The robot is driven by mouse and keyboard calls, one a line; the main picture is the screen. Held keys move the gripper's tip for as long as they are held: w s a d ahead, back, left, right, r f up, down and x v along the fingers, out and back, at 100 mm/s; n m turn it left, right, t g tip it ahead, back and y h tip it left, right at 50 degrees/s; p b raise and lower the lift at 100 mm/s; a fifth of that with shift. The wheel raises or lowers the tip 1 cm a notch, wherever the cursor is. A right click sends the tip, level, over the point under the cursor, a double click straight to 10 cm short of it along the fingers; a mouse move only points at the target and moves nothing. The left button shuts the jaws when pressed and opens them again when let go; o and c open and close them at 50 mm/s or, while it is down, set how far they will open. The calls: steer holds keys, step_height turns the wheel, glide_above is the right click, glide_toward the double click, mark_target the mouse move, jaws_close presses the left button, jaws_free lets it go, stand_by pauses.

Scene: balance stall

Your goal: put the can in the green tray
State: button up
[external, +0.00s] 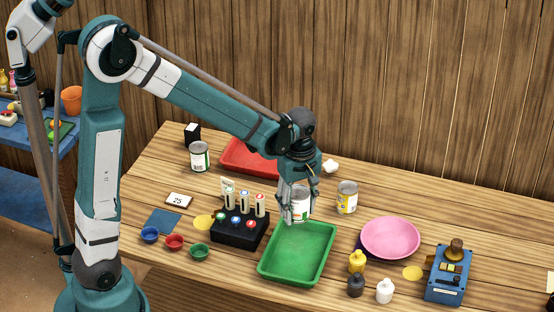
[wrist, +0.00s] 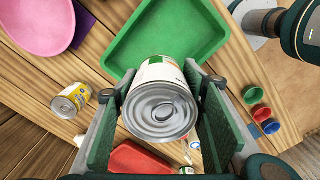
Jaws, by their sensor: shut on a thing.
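My gripper (external: 299,204) is shut on a can (external: 300,204) with a white and green label. In the wrist view the can (wrist: 160,108) sits between both finger pads, its metal lid facing the camera. In the external view the can is at the far edge of the green tray (external: 277,270). I cannot tell how high it is above the tray or table. The green tray is empty and also shows beyond the can in the wrist view (wrist: 122,54).
A yellow-labelled can (external: 347,197) stands right of my gripper. Another can (external: 199,156) stands at the back left. A red tray (external: 243,162) is behind, a black rack (external: 239,233) left, and a pink plate (external: 391,238) right. Small bottles (external: 357,262) stand right of the green tray.

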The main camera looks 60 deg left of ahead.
mark_target(299, 219)
steer(key=shift+s+d, duration=0.15)
steer(key=shift+d, duration=0.35)
steer(key=shift+s+d, duration=0.15)
steer(key=shift+d, duration=0.35)
step_height(299, 219, down, 2)
steer(key=shift+w+a, duration=0.1)
steer(key=shift+f, duration=1.55)
steer(key=shift+f+b, duration=0.45)
steer(key=shift+f, duration=2.5)
steer(key=shift+f+b, duration=0.35)
steer(key=shift+f, duration=1.7)
steer(key=shift+f, duration=0.15)
